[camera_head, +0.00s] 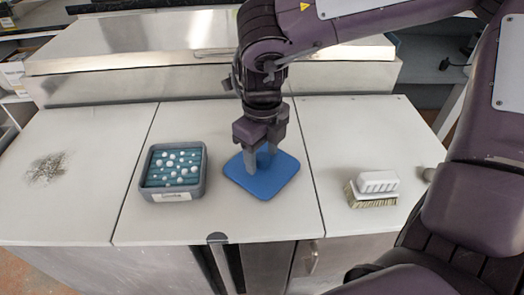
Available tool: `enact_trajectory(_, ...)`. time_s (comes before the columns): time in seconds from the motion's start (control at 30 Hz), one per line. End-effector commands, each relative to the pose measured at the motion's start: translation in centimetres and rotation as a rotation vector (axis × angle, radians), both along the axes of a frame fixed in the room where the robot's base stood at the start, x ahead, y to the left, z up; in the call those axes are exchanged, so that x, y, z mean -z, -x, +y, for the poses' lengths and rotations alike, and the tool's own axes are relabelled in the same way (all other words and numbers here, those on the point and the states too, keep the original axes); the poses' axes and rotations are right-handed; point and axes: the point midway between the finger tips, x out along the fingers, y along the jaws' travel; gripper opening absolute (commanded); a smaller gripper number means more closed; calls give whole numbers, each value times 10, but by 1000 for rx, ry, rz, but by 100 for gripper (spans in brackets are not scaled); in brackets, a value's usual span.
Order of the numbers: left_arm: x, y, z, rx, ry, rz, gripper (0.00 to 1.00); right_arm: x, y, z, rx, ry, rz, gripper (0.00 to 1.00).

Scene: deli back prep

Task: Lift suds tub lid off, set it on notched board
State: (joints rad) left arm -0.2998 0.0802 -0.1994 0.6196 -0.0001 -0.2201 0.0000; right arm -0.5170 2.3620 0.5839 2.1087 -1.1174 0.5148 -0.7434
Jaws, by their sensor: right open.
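The suds tub (174,172) is a grey square tub with a label on its front, left of centre on the counter. It stands open, with teal contents and white bubbles showing. A blue square slab with rounded corners (270,185) lies right of the tub; it looks like the lid. A blue raised part shows between the fingers of my right gripper (260,162), which points down at the slab with its jaws open. The fingertips reach close to the slab; contact is unclear. I cannot make out a separate notched board. My left gripper is out of view.
A white-backed scrub brush (375,188) lies on the right counter panel. A tangle of wire-like scourer (46,168) lies at the far left. A steel unit (150,55) runs along the back. The counter (85,205) is clear between these things.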

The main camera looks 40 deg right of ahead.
Motion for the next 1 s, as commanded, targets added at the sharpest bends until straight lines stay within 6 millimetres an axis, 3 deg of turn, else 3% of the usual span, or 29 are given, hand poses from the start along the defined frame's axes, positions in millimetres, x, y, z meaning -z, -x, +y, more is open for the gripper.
enact_trajectory(0.37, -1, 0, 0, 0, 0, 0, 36, -1, 0, 0, 0, 0, 0, 53)
enact_trajectory(1.0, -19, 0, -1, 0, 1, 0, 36, -26, 0, 0, 0, 0, 0, 53)
